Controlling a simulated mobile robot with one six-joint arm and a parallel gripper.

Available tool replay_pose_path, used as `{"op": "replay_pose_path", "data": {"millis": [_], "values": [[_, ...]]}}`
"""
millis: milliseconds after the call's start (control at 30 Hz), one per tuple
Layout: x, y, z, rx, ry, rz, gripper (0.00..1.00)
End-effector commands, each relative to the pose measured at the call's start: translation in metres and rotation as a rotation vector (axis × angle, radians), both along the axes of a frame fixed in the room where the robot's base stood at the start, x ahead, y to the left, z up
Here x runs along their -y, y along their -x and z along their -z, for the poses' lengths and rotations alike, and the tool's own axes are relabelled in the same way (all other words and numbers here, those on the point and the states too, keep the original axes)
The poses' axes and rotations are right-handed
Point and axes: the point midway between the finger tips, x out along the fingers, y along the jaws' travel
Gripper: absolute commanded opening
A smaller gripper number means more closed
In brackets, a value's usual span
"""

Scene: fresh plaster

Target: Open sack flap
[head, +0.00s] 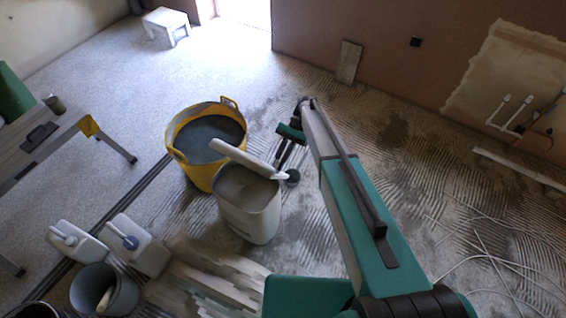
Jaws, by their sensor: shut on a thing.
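The pale sack (248,213) stands upright on the floor near the middle of the head view, its top open enough to show a grey-brown inside. Its off-white flap (240,157) is a long strip across the far side of the top, tilted up, with its right end near my gripper. My gripper (284,176) is at the right end of the flap, beside the sack's upper right corner. It is shut on the flap, though its fingers are small and dark here and the exact contact is hard to see.
A yellow tub (199,176) with grey contents stands close behind and left of the sack. White jugs (138,245), a grey bucket (104,291) and wooden strips (212,280) lie at front left. White cables (500,255) cross the right floor. A board (348,62) leans on the wall.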

Motion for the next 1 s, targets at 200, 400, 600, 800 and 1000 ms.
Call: {"op": "replay_pose_path", "data": {"millis": [200, 400, 600, 800, 1000], "values": [[-0.001, 0.004, 0.009, 0.001, 0.019, -0.010, 0.00], [-0.005, 0.005, 0.008, 0.000, 0.018, -0.016, 0.28], [-0.007, 0.005, 0.005, 0.001, 0.014, -0.018, 0.30], [-0.007, 0.003, 0.003, 0.001, 0.014, -0.019, 0.30], [-0.001, -0.008, -0.006, 0.003, 0.014, -0.017, 0.30]]}}
